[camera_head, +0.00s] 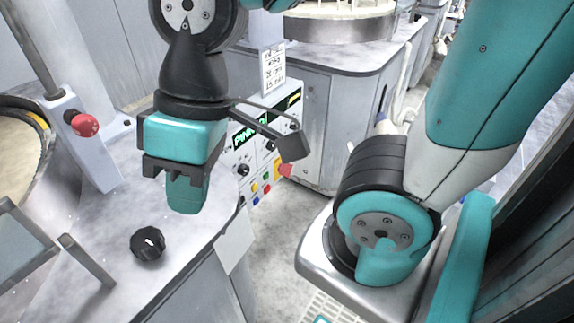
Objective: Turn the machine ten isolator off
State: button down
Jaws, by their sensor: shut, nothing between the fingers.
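My gripper (187,198) hangs pointing down above the grey machine top, left of the picture's middle, with its fingers shut and empty. A black rotary knob (148,245) with a white mark sits on the machine top, below and left of my gripper and apart from it. A red knob (84,124) stands on a grey post at the left, also apart from my gripper. I cannot read any label that says which of these is the machine ten isolator.
A control panel (262,160) with a green display, knobs and coloured buttons is partly hidden behind my gripper. A round platen basin (22,150) is at the left. A thin metal bar (88,262) rises near the black knob. Grey floor (270,235) shows at centre.

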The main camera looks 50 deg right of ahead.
aim_at(285, 170)
jog(key=z, duration=1.25)
